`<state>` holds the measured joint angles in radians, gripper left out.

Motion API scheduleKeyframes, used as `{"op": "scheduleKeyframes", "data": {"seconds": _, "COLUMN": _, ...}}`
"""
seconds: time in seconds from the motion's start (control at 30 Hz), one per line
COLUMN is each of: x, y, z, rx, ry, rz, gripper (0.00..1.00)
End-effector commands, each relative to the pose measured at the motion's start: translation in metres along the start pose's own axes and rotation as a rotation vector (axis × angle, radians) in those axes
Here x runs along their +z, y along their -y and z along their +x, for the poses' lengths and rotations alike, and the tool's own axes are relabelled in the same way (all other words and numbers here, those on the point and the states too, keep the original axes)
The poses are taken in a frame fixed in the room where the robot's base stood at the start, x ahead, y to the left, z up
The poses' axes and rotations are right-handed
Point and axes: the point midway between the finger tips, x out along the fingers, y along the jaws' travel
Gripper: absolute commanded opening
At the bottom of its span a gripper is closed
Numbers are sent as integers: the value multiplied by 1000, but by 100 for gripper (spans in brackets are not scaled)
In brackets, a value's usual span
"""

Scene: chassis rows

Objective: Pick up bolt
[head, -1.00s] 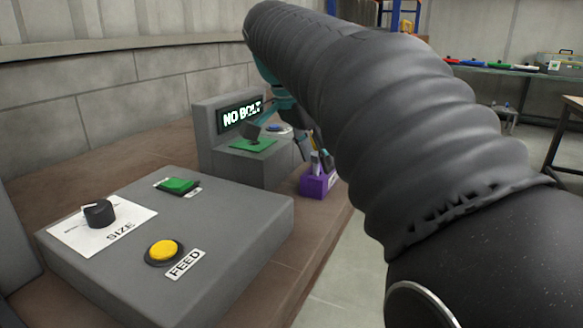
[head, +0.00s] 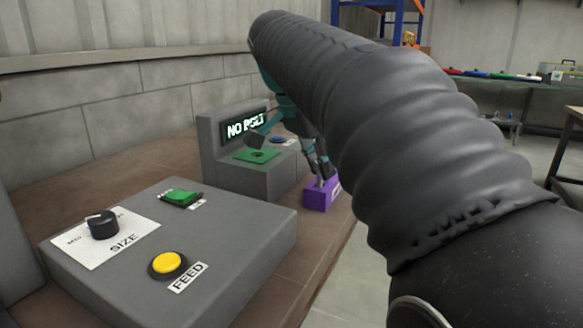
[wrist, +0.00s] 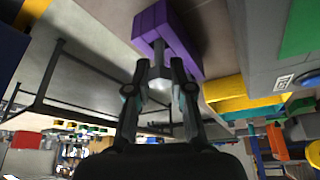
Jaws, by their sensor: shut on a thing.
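The bolt (wrist: 159,73) is grey and sits between the fingertips of my gripper (wrist: 159,88) in the wrist view. My gripper is shut on it. The bolt's far end meets or overlaps the purple block (wrist: 169,27); I cannot tell whether it is still seated in it. In the head view my gripper (head: 319,166) is just above the purple block (head: 318,197), at the bench edge. The bolt is small there and partly hidden by the fingers.
A grey station with a display (head: 243,126) reading "NO BOLT" and a green plate (head: 256,156) stands left of the block. A grey control box (head: 226,240) with a black knob, green switch and yellow FEED button is nearer. Floor lies to the right.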

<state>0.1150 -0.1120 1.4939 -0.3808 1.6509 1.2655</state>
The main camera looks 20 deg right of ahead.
Motion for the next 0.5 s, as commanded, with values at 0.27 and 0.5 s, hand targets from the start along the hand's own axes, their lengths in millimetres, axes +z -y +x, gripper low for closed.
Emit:
{"op": "scheduleKeyframes", "data": {"seconds": 0.27, "x": -15, "y": -2, "z": -33, "rx": -4, "ry": -1, "rz": 3, "gripper": 0}}
{"op": "scheduleKeyframes", "data": {"seconds": 0.5, "x": -47, "y": -45, "z": -49, "rx": -2, "ry": -2, "rz": 7, "gripper": 0}}
